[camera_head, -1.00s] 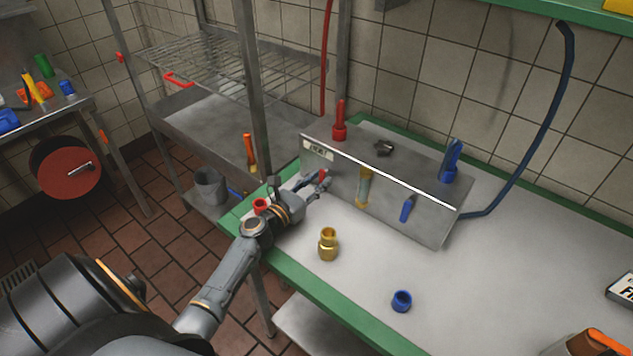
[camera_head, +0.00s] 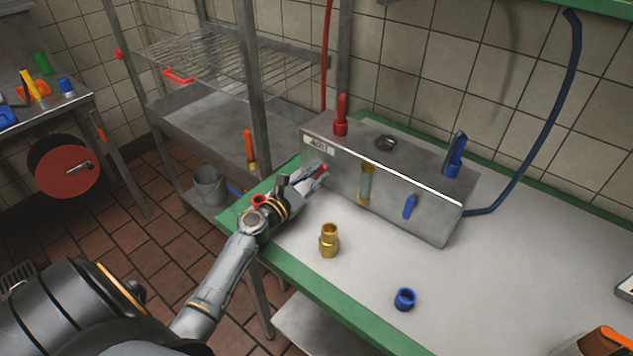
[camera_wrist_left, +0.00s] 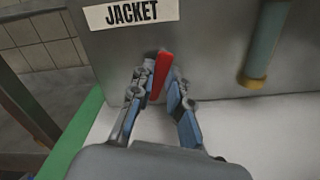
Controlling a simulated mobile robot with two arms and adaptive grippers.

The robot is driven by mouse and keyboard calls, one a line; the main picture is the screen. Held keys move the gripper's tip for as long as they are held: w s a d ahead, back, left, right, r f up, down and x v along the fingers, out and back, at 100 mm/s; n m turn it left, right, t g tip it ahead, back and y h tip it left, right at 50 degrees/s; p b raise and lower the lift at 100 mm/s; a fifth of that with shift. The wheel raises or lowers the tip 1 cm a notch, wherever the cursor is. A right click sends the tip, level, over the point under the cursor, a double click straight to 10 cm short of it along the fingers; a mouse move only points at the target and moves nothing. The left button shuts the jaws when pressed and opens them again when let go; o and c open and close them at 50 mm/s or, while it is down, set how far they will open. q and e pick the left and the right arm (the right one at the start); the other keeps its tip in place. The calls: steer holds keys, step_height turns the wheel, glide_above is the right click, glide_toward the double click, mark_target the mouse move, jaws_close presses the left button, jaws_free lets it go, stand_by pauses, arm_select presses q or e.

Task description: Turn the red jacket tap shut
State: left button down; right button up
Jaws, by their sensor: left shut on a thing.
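The red jacket tap handle (camera_wrist_left: 161,76) is on the front of a grey metal box (camera_head: 390,205), below a label reading JACKET (camera_wrist_left: 131,12). In the left wrist view the handle stands near upright, its top leaning slightly right. My left gripper (camera_head: 319,174) is shut on it, with one finger on each side. In the head view the fingers hide most of the handle. My right gripper is not in view.
A sight tube (camera_head: 366,184) and a blue tap (camera_head: 410,207) are on the box front to the right. A brass fitting (camera_head: 329,241) and a blue ring (camera_head: 404,299) stand on the table. A blue hose (camera_head: 540,140) runs behind. The front middle is mostly clear.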

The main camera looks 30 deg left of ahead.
arm_select(q)
steer(key=m+b, duration=0.1)
steer(key=m, duration=0.1)
steer(key=m+b, duration=0.1)
steer(key=shift+a+m, duration=0.2)
steer(key=shift+m, duration=0.2)
steer(key=m+b, duration=0.2)
steer(key=m, duration=0.1)
steer(key=shift+a+r+m, duration=0.15)
steer(key=shift+m, duration=0.15)
steer(key=m, duration=0.1)
steer(key=m+b, duration=0.1)
steer(key=m, duration=0.1)
steer(key=shift+a+r, duration=0.1)
steer(key=shift+r, duration=0.2)
steer(key=shift+r+m+b, duration=0.2)
steer(key=shift+m+b, duration=0.2)
steer(key=shift+m, duration=1.3)
steer(key=c, duration=1.3)
jaws_free()
steer(key=shift+s, duration=0.1)
